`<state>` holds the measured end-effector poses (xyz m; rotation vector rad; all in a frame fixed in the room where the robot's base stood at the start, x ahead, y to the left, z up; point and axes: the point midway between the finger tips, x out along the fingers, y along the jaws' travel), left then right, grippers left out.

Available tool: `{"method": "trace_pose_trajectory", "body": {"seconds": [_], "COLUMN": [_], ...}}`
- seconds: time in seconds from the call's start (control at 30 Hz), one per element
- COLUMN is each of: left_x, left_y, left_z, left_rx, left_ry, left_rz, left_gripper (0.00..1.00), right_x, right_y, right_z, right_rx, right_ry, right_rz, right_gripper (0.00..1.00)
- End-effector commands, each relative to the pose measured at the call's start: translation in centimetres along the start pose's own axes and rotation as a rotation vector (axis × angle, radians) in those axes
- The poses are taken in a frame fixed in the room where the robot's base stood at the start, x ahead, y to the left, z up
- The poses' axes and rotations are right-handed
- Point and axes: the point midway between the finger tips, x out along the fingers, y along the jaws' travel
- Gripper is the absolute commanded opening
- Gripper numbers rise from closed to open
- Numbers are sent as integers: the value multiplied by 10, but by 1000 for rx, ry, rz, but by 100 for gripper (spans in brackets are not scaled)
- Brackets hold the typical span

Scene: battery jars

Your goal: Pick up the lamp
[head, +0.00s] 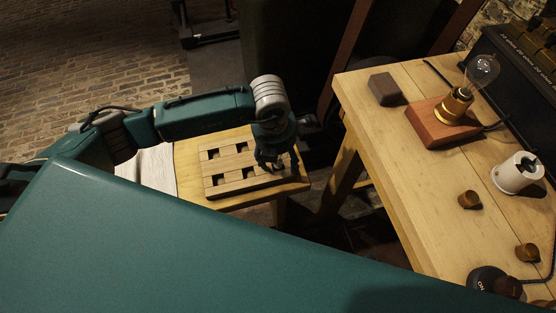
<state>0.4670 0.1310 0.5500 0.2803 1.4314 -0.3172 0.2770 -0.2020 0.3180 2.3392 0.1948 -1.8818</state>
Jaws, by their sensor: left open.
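The lamp (481,74) is a clear glass bulb in a brass socket (456,105). It stands on a reddish-brown wooden block (432,127) on the pale wooden table at the right. My left gripper (270,163) points down over the right part of a wooden rack with square holes on the lower table. It is open, well left of and below the lamp. I cannot tell whether its fingers touch the rack. My right gripper is not in view.
The rack (216,183) lies on a small table (191,153) beside a white cloth (154,168). The taller table (411,189) holds a dark block (384,89), a white cylindrical part (517,173), brown knobs (470,200) and a black box (515,62). A gap separates the tables.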

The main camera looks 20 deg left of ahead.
Motion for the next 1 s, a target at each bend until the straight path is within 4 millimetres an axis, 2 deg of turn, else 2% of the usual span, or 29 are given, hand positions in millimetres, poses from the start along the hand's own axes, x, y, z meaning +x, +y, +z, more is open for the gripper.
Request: {"method": "trace_pose_trajectory", "body": {"seconds": [0.2, 0.47, 1.0], "left_x": [1, 0, -4], "left_y": [0, 0, 0], "left_z": [0, 0, 1], "left_rx": [0, 0, 0], "left_ry": [0, 0, -2], "left_rz": [0, 0, 0], "left_gripper": [63, 12, 8], "right_x": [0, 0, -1], "right_y": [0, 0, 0], "right_z": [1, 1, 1], "right_rx": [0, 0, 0], "right_ry": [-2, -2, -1], "right_rz": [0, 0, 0], "right_gripper": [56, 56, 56]}}
